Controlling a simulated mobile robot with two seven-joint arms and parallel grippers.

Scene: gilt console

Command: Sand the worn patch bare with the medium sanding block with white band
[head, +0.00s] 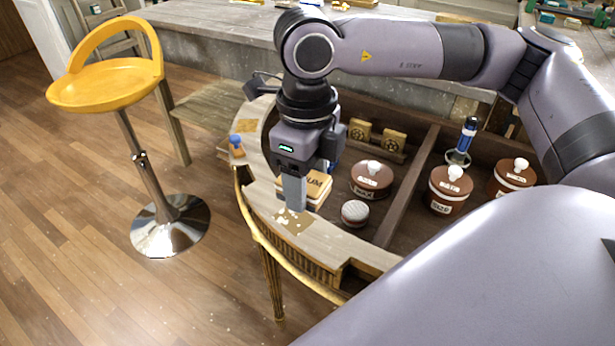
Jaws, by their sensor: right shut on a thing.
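The gilt console (262,178) has a pale curved rim. The worn patch (292,222) is a gold, ragged-edged area on that rim, with light specks around it. My right gripper (292,205) points down over the rim beside the patch, shut on the medium sanding block (319,186). The block is orange-tan with a pale band, and the letters "UM" show on its top. The near finger hides its left part. I cannot tell whether its underside touches the rim. My left gripper is not in view.
Inside the console stand brown lidded pots (371,180), a round pale-topped item (355,212), two small tan blocks (394,142) and a blue bottle (468,136). A small blue-knobbed item (236,146) and another gold patch (248,126) are on the left rim. A yellow stool (108,85) stands left.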

